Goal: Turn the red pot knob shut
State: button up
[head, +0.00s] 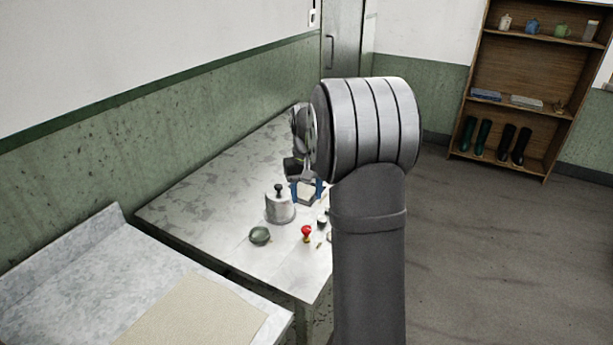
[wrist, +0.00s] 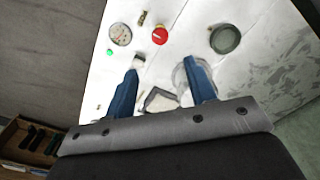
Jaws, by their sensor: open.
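The red knob (head: 306,231) stands upright near the front of the stone-topped table in the head view, with a small brass-coloured part below it. In the wrist view the red knob (wrist: 160,35) shows from above, with a pale mark on its top. My gripper (wrist: 162,74) is open, with its two blue fingers apart and nothing held between them. The knob lies beyond the fingertips, apart from them. In the head view my gripper (head: 308,188) is over the table, behind the knob, partly hidden by my arm.
A grey lidded pot (head: 280,209) and a dark green bowl (head: 260,236) stand left of the knob. In the wrist view a round dial (wrist: 120,34), a green piece (wrist: 110,52), a brass piece (wrist: 142,18) and a small pale-topped item (wrist: 138,62) lie around it. A shelf (head: 525,75) stands far right.

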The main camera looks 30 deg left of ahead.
notch_tip(320, 180, up, 6)
send_over(307, 228)
jog(key=shift+f, duration=0.2)
jog(key=shift+f, duration=0.15)
dwell(0.3)
notch_tip(307, 228, down, 17)
jog(key=shift+f, duration=0.15)
dwell(0.5)
